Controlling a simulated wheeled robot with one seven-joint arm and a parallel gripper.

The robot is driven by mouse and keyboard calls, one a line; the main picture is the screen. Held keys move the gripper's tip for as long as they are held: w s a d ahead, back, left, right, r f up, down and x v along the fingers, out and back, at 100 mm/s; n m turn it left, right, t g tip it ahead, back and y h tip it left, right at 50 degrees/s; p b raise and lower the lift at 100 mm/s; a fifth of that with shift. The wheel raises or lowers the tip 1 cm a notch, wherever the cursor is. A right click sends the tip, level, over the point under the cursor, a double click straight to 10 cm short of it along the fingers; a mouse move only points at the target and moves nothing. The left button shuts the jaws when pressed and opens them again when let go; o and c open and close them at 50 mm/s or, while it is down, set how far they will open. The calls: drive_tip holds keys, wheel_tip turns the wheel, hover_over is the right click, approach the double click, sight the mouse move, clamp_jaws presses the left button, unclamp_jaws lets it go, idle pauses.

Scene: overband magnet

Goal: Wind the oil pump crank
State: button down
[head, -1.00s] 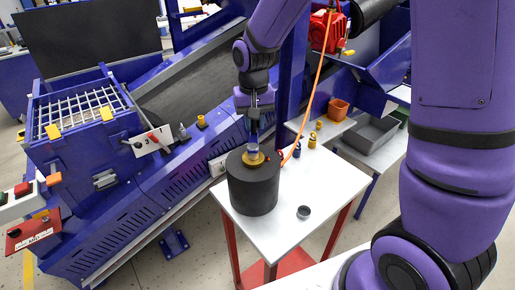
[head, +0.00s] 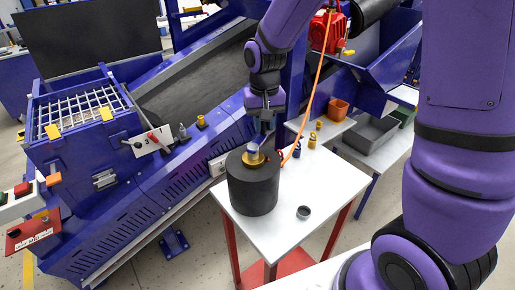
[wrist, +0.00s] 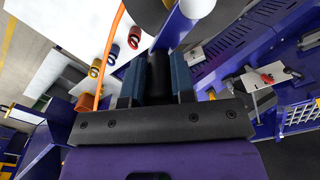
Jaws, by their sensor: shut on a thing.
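The oil pump (head: 254,192) is a black drum with a brass collar (head: 254,159) on top, standing on the white-topped table. A small white and blue part rises from the collar; the crank arm is too small to make out clearly. My gripper (head: 265,127) is just above and to the right of the collar, pointing down. In the wrist view, my gripper (wrist: 157,80) is shut on a black upright grip (wrist: 158,68), seemingly the crank handle, between its two blue-grey fingers. The handle's end is hidden by the gripper in the head view.
An orange hose (head: 314,100) hangs close to the right of my gripper. The blue conveyor frame (head: 130,200) stands left. A grey bin (head: 370,135) and an orange bin (head: 338,108) are behind.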

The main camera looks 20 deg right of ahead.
drive_tip(key=shift+s+d, duration=0.35)
drive_tip(key=shift+s, duration=0.3)
drive_tip(key=c, duration=0.8)
unclamp_jaws()
drive_tip(key=shift+s, duration=0.15)
drive_tip(key=shift+o, duration=0.2)
wheel_tip(320, 180, up, 6)
drive_tip(key=shift+d, duration=0.1)
drive_tip(key=o, duration=0.6)
drive_tip(key=shift+c, duration=0.2)
